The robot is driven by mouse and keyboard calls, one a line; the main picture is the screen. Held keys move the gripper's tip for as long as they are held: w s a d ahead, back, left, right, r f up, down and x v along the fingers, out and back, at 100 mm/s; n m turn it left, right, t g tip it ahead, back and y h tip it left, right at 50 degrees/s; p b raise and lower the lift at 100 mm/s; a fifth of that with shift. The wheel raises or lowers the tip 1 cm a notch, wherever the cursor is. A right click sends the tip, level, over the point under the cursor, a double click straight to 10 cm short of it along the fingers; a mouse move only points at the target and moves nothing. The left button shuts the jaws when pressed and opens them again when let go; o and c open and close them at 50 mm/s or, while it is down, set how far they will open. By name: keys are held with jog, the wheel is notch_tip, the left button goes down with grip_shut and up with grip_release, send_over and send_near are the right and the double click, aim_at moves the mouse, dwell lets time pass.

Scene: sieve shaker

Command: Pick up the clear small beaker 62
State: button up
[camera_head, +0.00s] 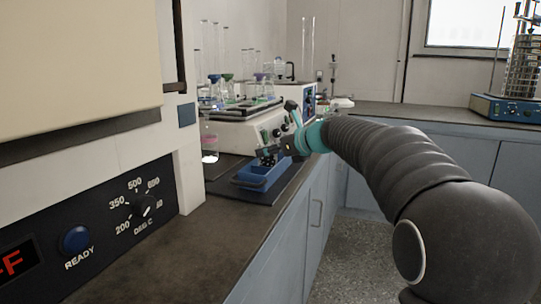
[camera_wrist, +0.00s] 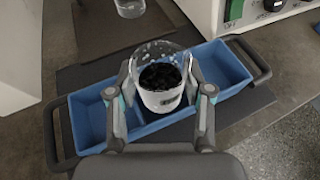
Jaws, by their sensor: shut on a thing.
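The clear small beaker (camera_wrist: 162,98) is between my gripper's two fingers in the wrist view. It is clear, holds black granules, and has white specks on its upper inside wall. My gripper (camera_wrist: 160,100) is shut on it from both sides. The beaker is over the blue tray (camera_wrist: 222,66), near its middle; I cannot tell whether it touches the tray floor. In the head view my gripper (camera_head: 267,156) is small and dark above the blue tray (camera_head: 262,178), and the beaker cannot be made out there.
Another clear beaker (camera_wrist: 130,7) stands on the dark mat behind; it shows in the head view with pinkish contents (camera_head: 209,148). A white instrument with knobs (camera_head: 250,125) stands behind the tray. A furnace panel (camera_head: 95,225) is at the near left. A sieve stack (camera_head: 523,65) stands far right.

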notch_tip(320, 180, up, 3)
jog(key=shift+r+p, duration=0.15)
jog(key=shift+p, duration=0.25)
jog(key=s+d+r+p, duration=0.2)
jog(key=s+d+r, duration=0.3)
jog(key=d+r, duration=0.5)
jog(key=shift+s+d+r+p, duration=0.2)
jog(key=shift+r+p, duration=0.2)
jog(key=shift+r, duration=0.35)
jog(key=shift+a, duration=0.2)
